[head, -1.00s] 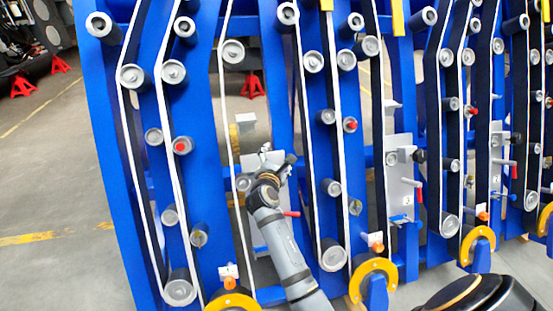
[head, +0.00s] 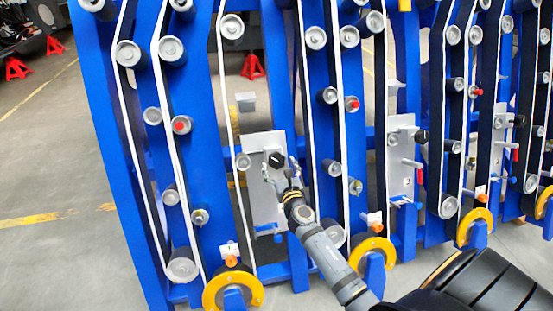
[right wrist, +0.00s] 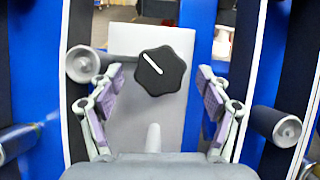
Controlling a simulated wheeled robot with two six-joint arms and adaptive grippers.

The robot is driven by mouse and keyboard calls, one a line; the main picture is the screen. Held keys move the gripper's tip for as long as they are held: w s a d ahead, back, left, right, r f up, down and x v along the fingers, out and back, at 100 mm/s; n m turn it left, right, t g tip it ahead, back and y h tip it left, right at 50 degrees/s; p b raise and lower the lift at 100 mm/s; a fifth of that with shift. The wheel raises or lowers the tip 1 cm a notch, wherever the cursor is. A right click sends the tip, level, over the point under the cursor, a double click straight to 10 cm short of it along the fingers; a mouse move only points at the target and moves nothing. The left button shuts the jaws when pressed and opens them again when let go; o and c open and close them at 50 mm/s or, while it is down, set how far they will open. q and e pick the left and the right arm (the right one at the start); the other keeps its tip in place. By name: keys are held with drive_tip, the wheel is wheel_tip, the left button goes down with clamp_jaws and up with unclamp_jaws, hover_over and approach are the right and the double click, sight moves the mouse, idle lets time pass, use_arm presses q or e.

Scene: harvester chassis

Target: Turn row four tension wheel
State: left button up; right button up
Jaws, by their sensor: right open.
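A black lobed knob (head: 275,160) with a white line, the tension wheel on this panel, sits on a grey plate (head: 262,200) on the blue frame. In the right wrist view the knob (right wrist: 163,74) faces me, its line slanting from upper left to lower right. My right gripper (head: 280,178) is just below and right of it in the head view. In the right wrist view its purple-padded fingers (right wrist: 160,85) are spread, one on each side of the knob, with gaps to it. Whether they reach the knob's depth I cannot tell. My left gripper is not in view.
A grey roller (right wrist: 84,65) stands close by the left finger, another roller (right wrist: 285,126) to the right. A pale peg (right wrist: 153,138) stands below the knob. Similar plates with black knobs (head: 421,136) stand further right. White-edged belts run along the frame.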

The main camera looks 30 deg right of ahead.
sight(277, 161)
drive_tip(key=x, duration=0.2)
drive_tip(key=shift+w+d, duration=0.1)
drive_tip(key=shift+w, duration=0.5)
drive_tip(key=shift+w+d, duration=0.1)
drive_tip(key=c, duration=1.2)
drive_tip(key=shift+f+m+h+b, duration=0.2)
drive_tip(key=shift+m+h+b, duration=0.3)
drive_tip(key=shift+m, duration=0.3)
drive_tip(key=shift+m+g+h+b, duration=0.3)
drive_tip(key=shift+m+h+b, duration=0.15)
drive_tip(key=shift+m, duration=0.65)
drive_tip(key=m, duration=0.1)
drive_tip(key=m+h, duration=0.1)
drive_tip(key=shift+d+r+m+g+h, duration=0.1)
drive_tip(key=shift+r+m+g+h, duration=0.1)
drive_tip(key=shift+m+g+h, duration=0.15)
use_arm(q)
drive_tip(key=w, duration=0.3)
drive_tip(key=shift+w+r, duration=0.35)
use_arm(e)
drive_tip(key=o, duration=1.2)
